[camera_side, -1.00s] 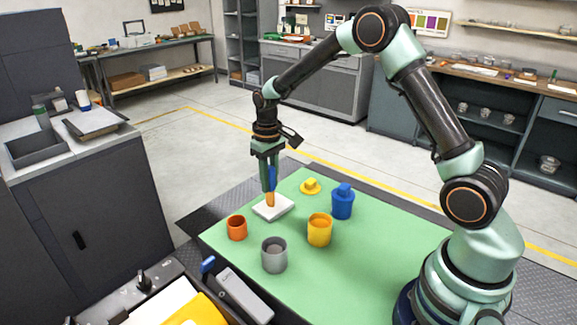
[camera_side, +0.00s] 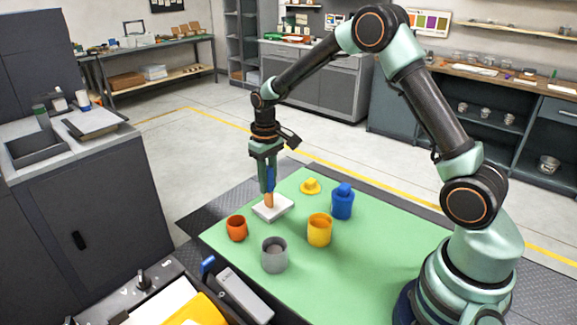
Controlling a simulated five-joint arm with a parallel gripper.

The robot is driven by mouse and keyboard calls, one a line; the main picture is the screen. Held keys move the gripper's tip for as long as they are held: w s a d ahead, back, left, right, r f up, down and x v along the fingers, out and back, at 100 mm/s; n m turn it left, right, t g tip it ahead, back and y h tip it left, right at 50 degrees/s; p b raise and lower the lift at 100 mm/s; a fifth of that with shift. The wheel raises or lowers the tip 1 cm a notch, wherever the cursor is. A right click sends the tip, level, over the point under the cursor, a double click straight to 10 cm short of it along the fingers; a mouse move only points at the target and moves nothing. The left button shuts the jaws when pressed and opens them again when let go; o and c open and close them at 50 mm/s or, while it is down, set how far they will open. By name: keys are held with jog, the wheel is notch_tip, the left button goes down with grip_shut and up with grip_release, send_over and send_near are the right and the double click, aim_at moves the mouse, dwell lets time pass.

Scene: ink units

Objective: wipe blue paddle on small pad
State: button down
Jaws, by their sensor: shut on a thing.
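My gripper (camera_side: 266,168) points straight down and is shut on the blue paddle (camera_side: 270,180). The paddle is upright, with its blue upper part between the fingers and an orange-brown lower end (camera_side: 268,200) below them. The small pad (camera_side: 279,208) is a white square lying on the green mat. The paddle's lower end is over the pad and appears to touch its top, near the pad's middle. The gripper fingers hide part of the blue handle.
The green mat (camera_side: 365,262) is clear at right.

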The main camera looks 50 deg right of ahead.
jog(key=shift+d+f, duration=0.1)
jog(key=shift+d, duration=0.75)
jog(key=shift+s+d, duration=0.15)
jog(key=shift+d, duration=1.35)
jog(key=shift+a, duration=2.5)
jog(key=shift+w+a, duration=0.2)
jog(key=shift+a, duration=0.55)
notch_tip(320, 180, up, 6)
